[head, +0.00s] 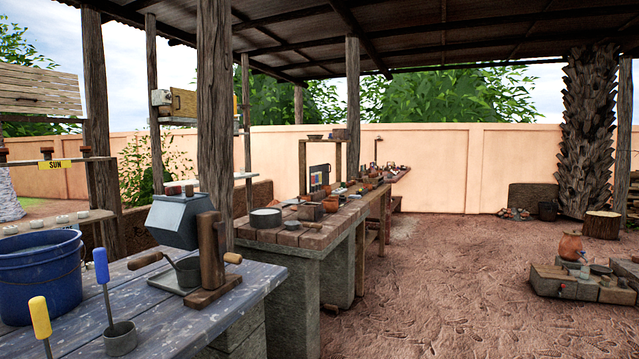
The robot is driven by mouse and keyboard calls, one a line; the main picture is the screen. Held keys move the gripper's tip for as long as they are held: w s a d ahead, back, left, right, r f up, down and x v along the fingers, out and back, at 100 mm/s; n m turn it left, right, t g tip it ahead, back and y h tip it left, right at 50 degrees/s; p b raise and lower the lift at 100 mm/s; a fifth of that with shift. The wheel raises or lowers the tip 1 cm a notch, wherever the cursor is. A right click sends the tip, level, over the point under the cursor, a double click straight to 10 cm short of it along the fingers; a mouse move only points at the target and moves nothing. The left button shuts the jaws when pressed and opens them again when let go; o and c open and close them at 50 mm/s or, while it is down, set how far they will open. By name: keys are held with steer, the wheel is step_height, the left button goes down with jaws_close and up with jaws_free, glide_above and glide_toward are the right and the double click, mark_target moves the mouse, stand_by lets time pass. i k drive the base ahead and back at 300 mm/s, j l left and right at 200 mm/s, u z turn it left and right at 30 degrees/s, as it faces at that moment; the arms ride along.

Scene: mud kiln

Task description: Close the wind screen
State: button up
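No object here is clearly marked as the wind screen. A pale slatted wooden panel (38,92) with a dark handle hangs at the upper left, cut off by the picture's left edge; it may be the screen. I cannot tell whether it is open or shut. Open space lies below it, above a rail with a yellow SUN label (55,164). My gripper is not in view.
A blue-grey table (175,315) at the near left holds a blue bucket (40,275), tools and a grey box device (175,220). A post (215,110) and a long workbench (300,236) stand beyond. Bare earth floor (450,290) is open at right, before low blocks (570,285).

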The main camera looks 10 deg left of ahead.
mark_target(323, 168)
steer(key=i+z, duration=0.2)
steer(key=i, duration=0.9)
steer(key=i+j+z, duration=0.2)
steer(key=i, duration=4.25)
steer(key=i+u, duration=0.2)
steer(key=i, duration=0.6)
steer(key=i+l+u, duration=0.15)
steer(key=i, duration=0.65)
steer(key=i+j+u, duration=0.15)
steer(key=i+u, duration=0.55)
steer(key=i, duration=0.15)
steer(key=i+u, duration=0.35)
steer(key=i+l, duration=0.05)
steer(key=i, duration=0.05)
